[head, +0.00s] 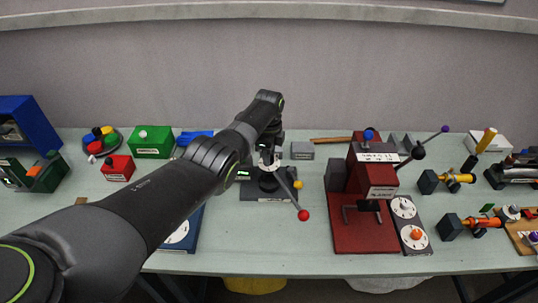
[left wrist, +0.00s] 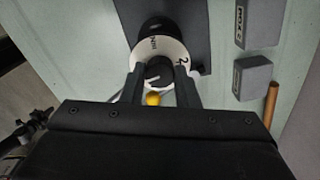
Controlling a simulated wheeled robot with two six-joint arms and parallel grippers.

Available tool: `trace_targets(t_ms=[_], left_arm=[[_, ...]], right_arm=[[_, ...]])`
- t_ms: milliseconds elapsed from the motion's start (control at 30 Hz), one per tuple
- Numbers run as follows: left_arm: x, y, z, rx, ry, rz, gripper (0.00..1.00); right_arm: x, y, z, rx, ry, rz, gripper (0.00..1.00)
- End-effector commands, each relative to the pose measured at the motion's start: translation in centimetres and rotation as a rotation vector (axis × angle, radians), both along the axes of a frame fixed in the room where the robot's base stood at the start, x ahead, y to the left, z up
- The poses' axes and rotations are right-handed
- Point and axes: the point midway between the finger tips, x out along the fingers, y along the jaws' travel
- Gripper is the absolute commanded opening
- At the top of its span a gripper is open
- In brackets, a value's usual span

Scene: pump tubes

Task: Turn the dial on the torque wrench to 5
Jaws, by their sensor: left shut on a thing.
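The torque wrench stands in the middle of the table on a dark base (head: 265,193), with a lever ending in a red ball (head: 303,215) and a yellow ball (head: 298,184) beside it. In the left wrist view its white dial ring (left wrist: 176,50) shows a "2" at the right and upside-down lettering near the middle. My left gripper (head: 268,157) comes down over the dial from above; in the left wrist view its fingers (left wrist: 160,78) are shut on the dark dial knob (left wrist: 158,68). The other dial numbers are hidden or unreadable. My right gripper is in neither view.
A red press (head: 365,232) stands just right of the torque wrench. A small grey block (head: 302,151) lies behind it at the right. Green (head: 151,146) and red (head: 117,168) boxes stand to the left. The table's front middle strip is clear.

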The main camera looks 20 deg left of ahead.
Motion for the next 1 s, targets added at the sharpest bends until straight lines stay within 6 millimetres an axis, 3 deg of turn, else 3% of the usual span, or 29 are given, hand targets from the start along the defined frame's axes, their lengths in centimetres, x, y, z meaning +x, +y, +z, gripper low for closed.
trace_targets(t_ms=[333, 833, 867, 1000], left_arm=[[0.18, -0.01, 0.24, 0.0, -0.006, -0.127, 0.05], [0.19, -0.01, 0.27, 0.0, -0.006, -0.145, 0.05], [0.19, -0.01, 0.27, 0.0, -0.006, -0.145, 0.29], [0.15, -0.01, 0.22, 0.0, -0.005, -0.145, 0.47]], right_arm=[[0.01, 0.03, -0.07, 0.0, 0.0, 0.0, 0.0], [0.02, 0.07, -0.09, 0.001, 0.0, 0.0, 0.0], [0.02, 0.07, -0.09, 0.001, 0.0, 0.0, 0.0], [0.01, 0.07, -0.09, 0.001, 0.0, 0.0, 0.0]])
